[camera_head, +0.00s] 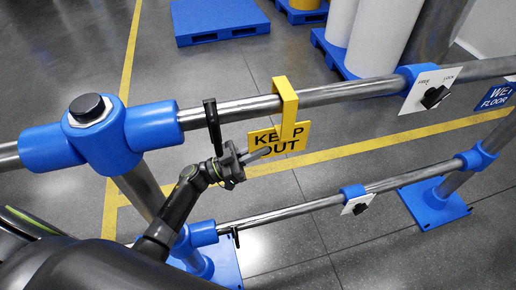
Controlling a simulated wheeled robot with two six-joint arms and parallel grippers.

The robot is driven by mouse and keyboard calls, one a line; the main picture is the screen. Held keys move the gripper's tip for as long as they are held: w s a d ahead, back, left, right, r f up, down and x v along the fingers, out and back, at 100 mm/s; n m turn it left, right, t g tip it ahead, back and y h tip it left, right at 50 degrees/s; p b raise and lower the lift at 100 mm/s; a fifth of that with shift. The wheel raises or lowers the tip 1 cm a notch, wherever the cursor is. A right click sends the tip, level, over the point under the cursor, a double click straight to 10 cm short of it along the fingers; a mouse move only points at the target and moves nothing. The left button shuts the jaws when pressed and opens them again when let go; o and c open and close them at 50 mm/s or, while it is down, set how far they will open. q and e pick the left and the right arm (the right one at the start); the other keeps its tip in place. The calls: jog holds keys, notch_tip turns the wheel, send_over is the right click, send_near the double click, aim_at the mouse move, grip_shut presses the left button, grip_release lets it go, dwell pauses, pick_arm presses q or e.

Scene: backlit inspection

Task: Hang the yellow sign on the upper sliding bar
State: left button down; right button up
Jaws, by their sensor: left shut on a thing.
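The yellow "KEEP OUT" sign (292,139) is at the upper bar (340,92), with its hook-shaped strap (285,98) passing over the bar and the plate below it. I cannot tell whether the strap rests on the bar. My left gripper (262,153) comes from the lower left and is shut on the left part of the sign, with a finger across the lettering. A black handle (212,125) hangs from the upper bar, just left of the sign and close to my gripper. My right gripper is not in view.
A blue post joint with a black knob (88,106) stands at left. A lower bar (290,212) runs below. White lock plates sit on the upper (428,90) and lower bars. A blue "WET FLOOR" sign (497,97) hangs at right. Blue pallets (218,20) lie behind.

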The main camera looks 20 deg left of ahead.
pick_arm(q)
jog(key=shift+f, duration=0.2)
jog(key=c, duration=1.5)
grip_release()
